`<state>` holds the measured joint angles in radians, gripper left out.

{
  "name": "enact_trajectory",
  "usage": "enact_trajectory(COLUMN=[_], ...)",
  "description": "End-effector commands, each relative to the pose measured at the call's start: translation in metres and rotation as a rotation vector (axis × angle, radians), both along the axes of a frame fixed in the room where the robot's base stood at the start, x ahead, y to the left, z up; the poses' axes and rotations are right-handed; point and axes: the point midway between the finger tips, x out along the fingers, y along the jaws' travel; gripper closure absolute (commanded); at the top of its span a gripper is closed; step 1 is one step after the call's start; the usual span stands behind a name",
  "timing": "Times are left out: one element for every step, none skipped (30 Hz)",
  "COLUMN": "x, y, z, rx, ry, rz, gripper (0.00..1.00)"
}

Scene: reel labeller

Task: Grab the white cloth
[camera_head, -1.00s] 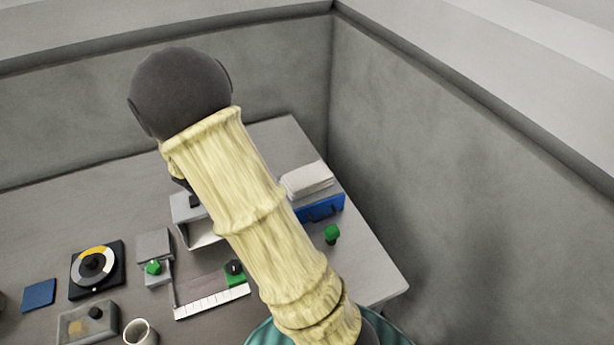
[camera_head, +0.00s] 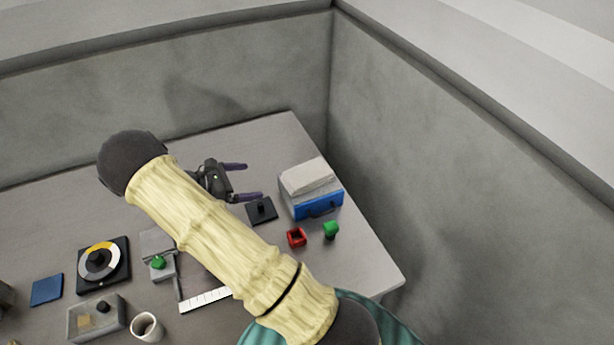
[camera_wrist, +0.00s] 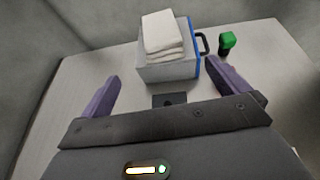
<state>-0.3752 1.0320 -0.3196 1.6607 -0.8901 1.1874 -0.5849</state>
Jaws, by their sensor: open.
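The white cloth (camera_head: 307,176) is a folded stack lying on top of a grey box with a blue front (camera_head: 317,204), at the right end of the table. It also shows in the wrist view (camera_wrist: 162,34), ahead of my fingers at the top middle. My gripper (camera_head: 249,181) is open and empty, left of the cloth and apart from it, with its purple fingers pointing toward the box. In the wrist view my gripper (camera_wrist: 164,88) has its two fingers spread wide, and the box stands beyond them.
A black plate with a knob (camera_head: 261,210) lies between my gripper and the box. A dial (camera_head: 100,263) and a cup (camera_head: 146,326) are at left. Walls close off the back and right.

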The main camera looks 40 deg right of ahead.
Motion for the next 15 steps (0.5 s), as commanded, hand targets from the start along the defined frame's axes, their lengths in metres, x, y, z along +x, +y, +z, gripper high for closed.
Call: enact_trajectory(x=[-0.002, -0.002, -0.003, -0.004, -0.006, -0.007, -0.008, -0.009, -0.010, -0.011, -0.012, -0.013, -0.015, -0.015, -0.016], y=[-0.006, -0.009, -0.015, -0.020, -0.025, -0.031, -0.036, -0.041, -0.047, -0.052, -0.057, -0.063, -0.068, -0.073, -0.079], z=[0.000, -0.001, -0.003, -0.004, -0.006, -0.009, -0.011, -0.013, -0.016, -0.018, -0.020, -0.022, -0.025, -0.027, -0.029], rx=[-0.002, -0.002, -0.002, -0.002, -0.002, -0.001, -0.002, -0.002, -0.001, -0.002, -0.001, 0.000, -0.001, 0.000, 0.000], ry=[0.003, 0.003, 0.003, 0.003, 0.004, 0.004, 0.005, 0.004, 0.004, 0.005, 0.004, 0.003, 0.004, 0.004, 0.003], rz=[-0.003, -0.004, -0.003, -0.003, -0.005, -0.005, -0.005, -0.005, -0.005, -0.005, -0.004, -0.004, -0.006, -0.005, -0.004], gripper=[0.00, 0.00, 0.00, 0.00, 0.00, 0.00, 0.00, 0.00, 0.00, 0.00, 0.00, 0.00, 0.00, 0.00, 0.00])
